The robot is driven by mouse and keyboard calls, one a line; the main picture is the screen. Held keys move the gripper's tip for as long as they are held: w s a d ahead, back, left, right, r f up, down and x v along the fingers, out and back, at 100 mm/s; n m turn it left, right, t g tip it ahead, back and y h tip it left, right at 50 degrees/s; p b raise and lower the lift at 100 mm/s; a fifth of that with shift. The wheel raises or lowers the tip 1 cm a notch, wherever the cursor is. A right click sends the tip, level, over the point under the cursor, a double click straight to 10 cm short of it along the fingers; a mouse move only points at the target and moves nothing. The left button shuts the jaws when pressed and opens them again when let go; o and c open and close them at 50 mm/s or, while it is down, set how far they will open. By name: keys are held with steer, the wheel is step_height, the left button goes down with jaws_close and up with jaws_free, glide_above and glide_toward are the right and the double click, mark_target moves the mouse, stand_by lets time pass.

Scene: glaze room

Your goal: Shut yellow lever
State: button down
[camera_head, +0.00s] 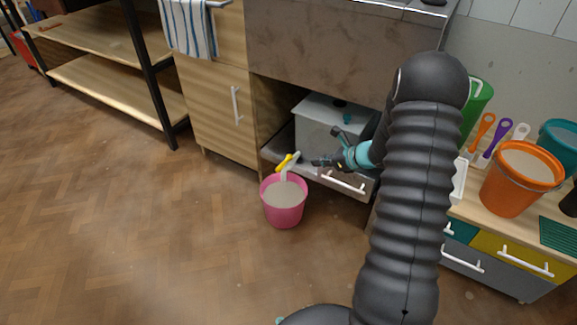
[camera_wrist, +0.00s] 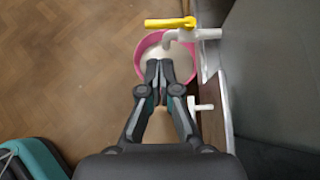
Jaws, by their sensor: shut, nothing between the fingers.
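The yellow lever (camera_head: 285,161) sits on top of a white tap (camera_head: 294,158) that juts from a grey tank under the sink. In the wrist view the lever (camera_wrist: 170,22) points left, roughly in line with the tap's pipe (camera_wrist: 205,34). The spout bends down over a pink bucket (camera_head: 284,208) holding pale liquid; a whitish streak shows below the spout, but I cannot tell stream from pipe. My gripper (camera_wrist: 159,66) is shut and empty. It is near the tap, apart from the lever, with its tips over the bucket (camera_wrist: 140,58) in the wrist view.
The grey tank (camera_head: 325,125) stands in an open bay above a drawer with a white handle (camera_head: 345,183). A wooden cabinet (camera_head: 220,100) is left of it. An orange bucket (camera_head: 520,178) stands on the counter at right.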

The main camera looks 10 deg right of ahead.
mark_target(283, 166)
steer(key=x, duration=1.4)
steer(key=shift+a, duration=0.1)
steer(key=shift+b, duration=0.35)
